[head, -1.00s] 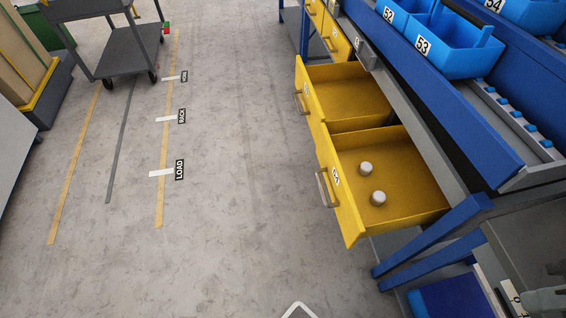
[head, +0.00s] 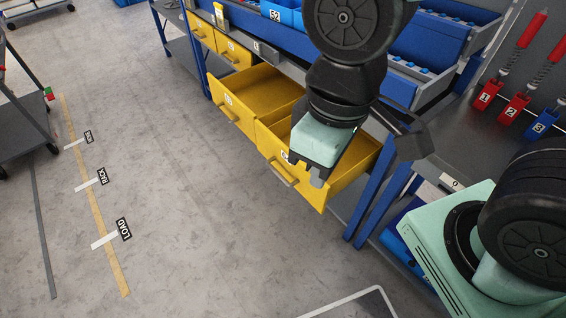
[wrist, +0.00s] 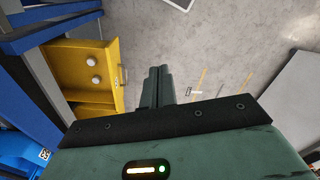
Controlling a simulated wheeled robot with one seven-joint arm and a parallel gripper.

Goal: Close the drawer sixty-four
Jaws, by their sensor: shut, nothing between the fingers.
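The near yellow drawer (head: 333,189) stands pulled out of the blue bench. Its label is partly covered by my arm and not fully legible. Its bar handle (head: 284,172) faces the open floor. My gripper (head: 318,175) hangs in front of and above this drawer in the head view, hiding much of its inside. The wrist view shows the drawer (wrist: 84,50) with two pale round pieces (wrist: 93,71) in it. There my gripper (wrist: 160,72) is shut and empty, just right of the drawer front, over the floor. I see no contact.
A second yellow drawer (head: 262,90) beside it is also pulled out. Yellow drawers farther along (head: 232,50) look shut. A blue bench leg (head: 372,200) stands right of the near drawer. The floor (head: 190,190) to the left is clear; a grey cart (head: 22,125) stands at the far left.

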